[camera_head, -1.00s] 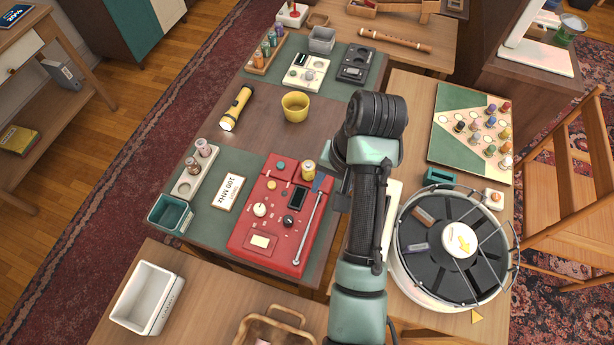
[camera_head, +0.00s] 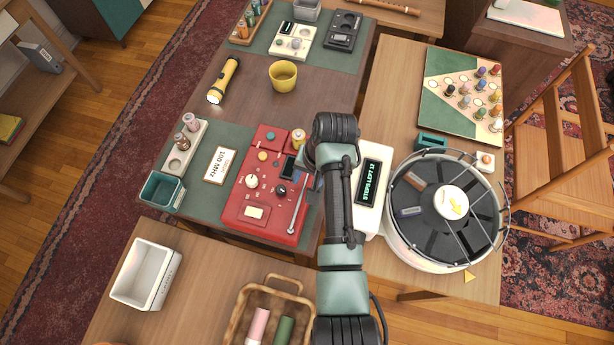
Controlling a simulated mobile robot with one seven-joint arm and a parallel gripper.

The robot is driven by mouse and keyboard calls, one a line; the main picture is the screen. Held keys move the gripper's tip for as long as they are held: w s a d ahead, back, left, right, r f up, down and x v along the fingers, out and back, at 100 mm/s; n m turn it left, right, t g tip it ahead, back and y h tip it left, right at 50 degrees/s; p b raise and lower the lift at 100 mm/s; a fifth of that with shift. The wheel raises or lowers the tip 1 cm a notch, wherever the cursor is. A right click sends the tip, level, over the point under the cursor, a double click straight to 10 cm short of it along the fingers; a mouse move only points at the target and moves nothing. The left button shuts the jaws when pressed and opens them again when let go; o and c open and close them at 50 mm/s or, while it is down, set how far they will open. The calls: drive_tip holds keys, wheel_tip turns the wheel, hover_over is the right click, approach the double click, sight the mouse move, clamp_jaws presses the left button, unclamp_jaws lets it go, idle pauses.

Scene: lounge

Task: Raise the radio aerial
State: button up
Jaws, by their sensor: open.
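The red radio (camera_head: 236,207) lies on the green mat left of my arm, its face with knobs and a dark display turned up. Its silver aerial (camera_head: 298,207) lies flat along the radio's right edge. The aerial's lower end is clear to see; its upper end lies close beside my arm in the picture, and I cannot tell whether anything touches it. My forearm rises from the bottom to a black joint right of the radio. My gripper is not visible, and its jaws cannot be made out.
A yellow cylinder (camera_head: 298,136) stands at the radio's top right corner. A "100 MHz" card (camera_head: 221,165) and a teal bin (camera_head: 162,190) are left. A "STEPS LEFT 12" display (camera_head: 371,183) and a round carousel (camera_head: 408,238) are right. A wicker basket (camera_head: 240,312) is in front.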

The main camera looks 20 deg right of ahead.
clamp_jaws()
idle(1.4)
